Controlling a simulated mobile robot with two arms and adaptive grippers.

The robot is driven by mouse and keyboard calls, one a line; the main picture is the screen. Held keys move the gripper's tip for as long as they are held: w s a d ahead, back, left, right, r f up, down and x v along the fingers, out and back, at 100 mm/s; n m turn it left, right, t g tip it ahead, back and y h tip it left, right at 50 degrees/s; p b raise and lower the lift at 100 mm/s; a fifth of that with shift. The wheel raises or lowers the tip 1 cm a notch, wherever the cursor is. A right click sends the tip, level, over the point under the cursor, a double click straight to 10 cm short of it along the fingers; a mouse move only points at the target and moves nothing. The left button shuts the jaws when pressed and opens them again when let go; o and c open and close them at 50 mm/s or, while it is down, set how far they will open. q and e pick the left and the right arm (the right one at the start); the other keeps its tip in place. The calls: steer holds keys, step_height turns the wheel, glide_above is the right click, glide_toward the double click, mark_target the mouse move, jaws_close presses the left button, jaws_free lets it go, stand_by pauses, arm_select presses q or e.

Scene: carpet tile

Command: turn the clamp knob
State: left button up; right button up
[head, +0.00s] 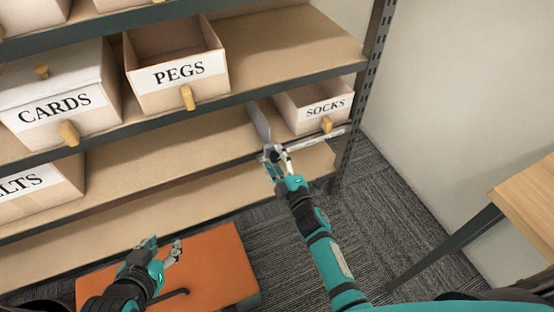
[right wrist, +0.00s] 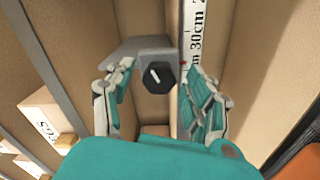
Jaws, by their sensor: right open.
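The clamp knob (right wrist: 158,78) is black and round with a white mark line, on the end of a grey clamp body (right wrist: 145,50). A long white measuring rail with printed cm marks (right wrist: 195,35) runs beside the clamp. My right gripper (right wrist: 160,98) is open, with one finger left of the knob and the other right of it; no contact shows. In the head view my right gripper (head: 273,158) is at the shelf's front edge, below a grey upright part (head: 259,120), and hides the knob. My left gripper (head: 163,250) is open and empty, low at the left.
Bins labelled PEGS (head: 150,92), CARDS (head: 85,118) and SOCKS (head: 290,108) stand on the shelf unit (head: 170,145). An orange surface (head: 215,262) lies under my left gripper. A wooden table (head: 530,195) is at the right. Carpet (head: 385,205) is clear between.

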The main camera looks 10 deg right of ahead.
steer(key=s+d, duration=0.2)
steer(key=s, duration=0.9)
steer(key=shift+s+d, duration=0.15)
steer(key=shift+s, duration=0.25)
steer(key=shift+d, duration=0.1)
